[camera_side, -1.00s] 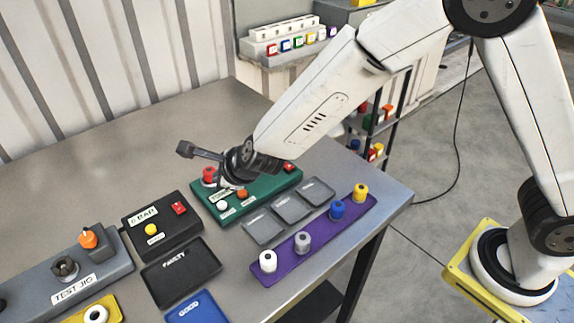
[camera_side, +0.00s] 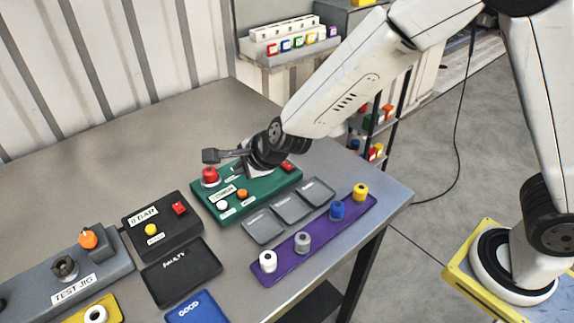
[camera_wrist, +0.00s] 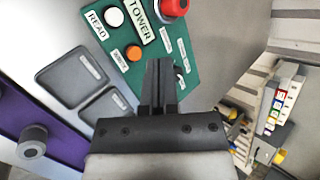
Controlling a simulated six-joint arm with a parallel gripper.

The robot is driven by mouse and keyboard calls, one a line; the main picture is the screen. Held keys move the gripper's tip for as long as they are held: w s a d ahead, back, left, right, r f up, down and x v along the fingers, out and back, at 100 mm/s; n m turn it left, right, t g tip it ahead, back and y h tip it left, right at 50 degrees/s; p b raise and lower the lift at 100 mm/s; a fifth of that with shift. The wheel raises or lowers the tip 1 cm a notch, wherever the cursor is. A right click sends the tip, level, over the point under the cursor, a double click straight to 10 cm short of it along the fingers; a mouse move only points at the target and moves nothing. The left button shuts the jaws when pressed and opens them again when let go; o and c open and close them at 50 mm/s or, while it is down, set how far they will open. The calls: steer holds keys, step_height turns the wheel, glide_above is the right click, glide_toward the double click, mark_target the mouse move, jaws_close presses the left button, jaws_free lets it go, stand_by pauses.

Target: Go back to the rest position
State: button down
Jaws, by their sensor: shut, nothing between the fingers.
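My gripper (camera_wrist: 159,85) is shut and empty in the wrist view, its fingers together over the green panel (camera_wrist: 190,75). In the side view my gripper (camera_side: 238,168) hangs just above the back right part of the green panel (camera_side: 262,200). The panel carries a red knob (camera_side: 210,175), a white button (camera_side: 222,205), an orange button (camera_side: 242,194) and a red switch (camera_side: 288,167). The gap between fingertips and panel is hard to judge.
A black box (camera_side: 161,225), a black tray (camera_side: 181,272) and the test jig (camera_side: 75,284) stand left. The back table is clear.

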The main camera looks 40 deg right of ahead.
steer(key=s+d+n+g+h, duration=0.2)
steer(key=s+d+n+g, duration=0.3)
steer(key=s+d+n, duration=1.4)
steer(key=shift+d+n+g, duration=0.3)
steer(key=shift+d+n, duration=0.2)
steer(key=shift+d, duration=0.15)
